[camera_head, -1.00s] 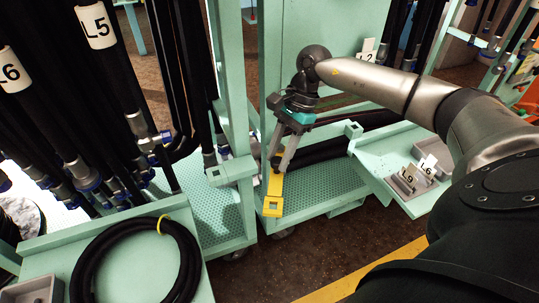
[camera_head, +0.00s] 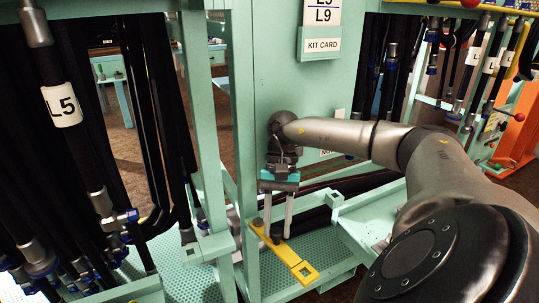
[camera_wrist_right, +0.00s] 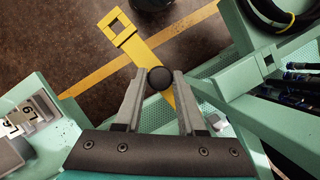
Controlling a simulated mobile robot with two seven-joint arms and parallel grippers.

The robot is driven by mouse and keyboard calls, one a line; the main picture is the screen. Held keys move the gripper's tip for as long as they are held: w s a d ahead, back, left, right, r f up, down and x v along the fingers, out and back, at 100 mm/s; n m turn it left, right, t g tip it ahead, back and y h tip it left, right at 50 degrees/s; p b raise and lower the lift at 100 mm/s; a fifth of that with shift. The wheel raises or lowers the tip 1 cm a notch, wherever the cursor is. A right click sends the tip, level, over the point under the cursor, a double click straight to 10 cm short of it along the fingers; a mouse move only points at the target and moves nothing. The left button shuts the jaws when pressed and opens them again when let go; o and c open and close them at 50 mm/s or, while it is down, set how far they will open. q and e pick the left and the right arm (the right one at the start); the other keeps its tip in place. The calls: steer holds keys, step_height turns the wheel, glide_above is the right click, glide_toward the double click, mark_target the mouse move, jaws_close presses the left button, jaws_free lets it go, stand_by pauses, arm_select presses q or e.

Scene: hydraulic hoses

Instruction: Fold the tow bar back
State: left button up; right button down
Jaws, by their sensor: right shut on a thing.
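The yellow tow bar (camera_head: 290,257) lies low at the front of the green hose cart (camera_head: 330,262), its square-holed end toward the lower right. In the right wrist view the tow bar (camera_wrist_right: 150,55) runs from the upper left, with its square-holed end over the floor, back under the gripper. My right gripper (camera_head: 276,237) is above the bar with its fingers pointing down. In the wrist view its two fingertips (camera_wrist_right: 160,75) close on a round black knob (camera_wrist_right: 160,80) on the bar. The bar's inner end is partly hidden. My left gripper is out of view.
A green upright panel with a kit card holder (camera_head: 322,44) rises behind the gripper. Hanging black hoses (camera_head: 60,150) fill the left. A green side tray (camera_head: 370,225) is right of the bar. Brown floor shows in front of the cart in the wrist view (camera_wrist_right: 60,50).

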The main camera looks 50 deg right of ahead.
mark_target(277, 228)
steer(key=shift+d, duration=0.1)
stand_by(0.4)
steer(key=c, duration=0.5)
jaws_free()
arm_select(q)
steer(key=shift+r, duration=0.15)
arm_select(e)
steer(key=shift+r, duration=0.1)
steer(key=shift+r, duration=0.25)
arm_select(q)
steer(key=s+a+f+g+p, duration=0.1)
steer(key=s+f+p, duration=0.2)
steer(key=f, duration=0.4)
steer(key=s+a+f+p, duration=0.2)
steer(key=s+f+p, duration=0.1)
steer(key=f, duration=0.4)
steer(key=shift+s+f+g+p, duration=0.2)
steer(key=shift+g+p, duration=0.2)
steer(key=shift+p, duration=0.35)
arm_select(e)
step_height(277, 228, up, 19)
steer(key=shift+r, duration=0.15)
